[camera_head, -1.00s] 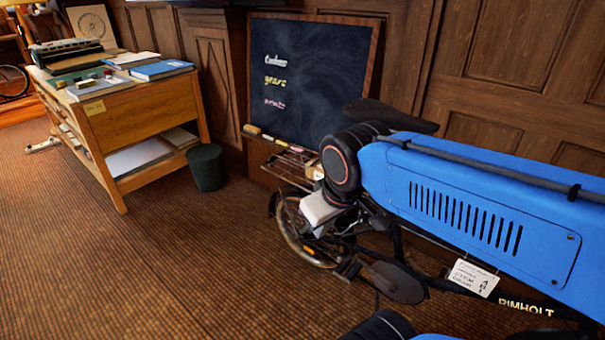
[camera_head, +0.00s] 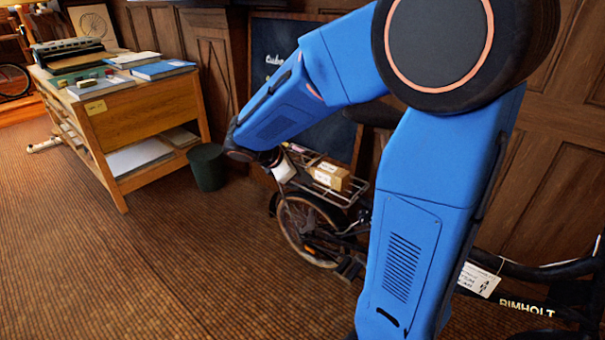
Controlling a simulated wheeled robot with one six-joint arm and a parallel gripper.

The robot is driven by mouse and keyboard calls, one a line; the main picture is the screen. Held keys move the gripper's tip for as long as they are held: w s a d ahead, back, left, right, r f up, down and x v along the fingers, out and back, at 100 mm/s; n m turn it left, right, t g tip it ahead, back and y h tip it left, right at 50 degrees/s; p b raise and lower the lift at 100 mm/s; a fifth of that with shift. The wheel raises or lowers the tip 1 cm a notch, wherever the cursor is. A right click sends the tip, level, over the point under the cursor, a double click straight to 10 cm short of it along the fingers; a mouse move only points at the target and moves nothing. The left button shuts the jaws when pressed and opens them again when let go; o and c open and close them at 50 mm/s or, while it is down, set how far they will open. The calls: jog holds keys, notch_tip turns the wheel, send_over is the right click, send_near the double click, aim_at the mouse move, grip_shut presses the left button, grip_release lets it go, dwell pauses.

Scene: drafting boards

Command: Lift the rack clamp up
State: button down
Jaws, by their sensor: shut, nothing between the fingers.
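The bicycle's rear rack (camera_head: 350,197) stands in front of the chalkboard, over the rear wheel. A small brown box with white labels (camera_head: 330,177) sits on it. I cannot make out the rack clamp apart from the thin rack bars at this size. My blue arm covers part of the bicycle.
The bicycle's rear wheel (camera_head: 303,232) is below the rack, and a white tag (camera_head: 478,281) hangs on its frame at right. The chalkboard (camera_head: 280,50) stands behind. A dark green bin (camera_head: 207,167) and a wooden desk (camera_head: 140,115) are at left. The floor in front is clear.

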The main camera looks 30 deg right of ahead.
jog(key=w+a+f+n+t+h, duration=0.1)
jog(key=w+f+n+h, duration=0.2)
jog(key=w+n, duration=0.4)
jog(key=w+f, duration=0.1)
jog(key=w, duration=0.4)
jog(key=shift+f+t, duration=0.2)
jog(key=shift+t, duration=0.1)
jog(key=x, duration=1)
jog(key=shift+r, duration=0.1)
